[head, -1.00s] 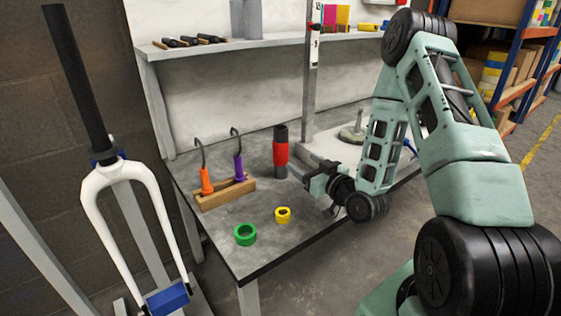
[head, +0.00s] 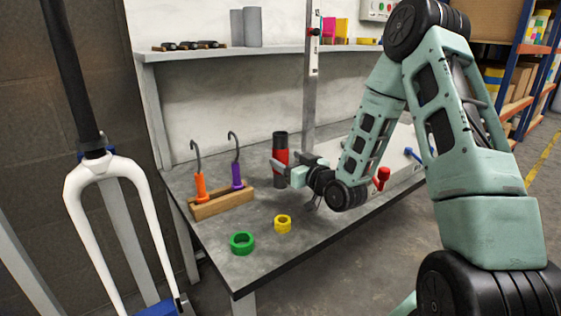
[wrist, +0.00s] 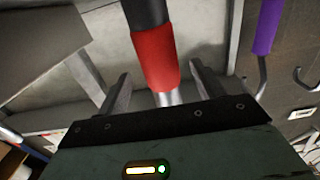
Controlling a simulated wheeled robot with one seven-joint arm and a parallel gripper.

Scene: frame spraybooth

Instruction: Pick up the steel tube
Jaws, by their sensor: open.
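The steel tube (head: 280,147) stands upright on the workbench, dark with a red band around its middle. My gripper (head: 284,168) is level with the tube and pointed at it from the right. In the wrist view the red-banded tube (wrist: 155,55) lies between the two fingers of my open gripper (wrist: 161,68), with a gap visible on each side. A short bright metal part shows below the red band there. The gripper's fingers hide part of the tube in the head view.
A wooden block (head: 222,205) with orange and purple hooks stands left of the tube. A green ring (head: 242,243) and a yellow ring (head: 283,224) lie in front. A grey post (head: 311,90) and a shelf (head: 215,52) are behind. A white fork (head: 75,200) stands at left.

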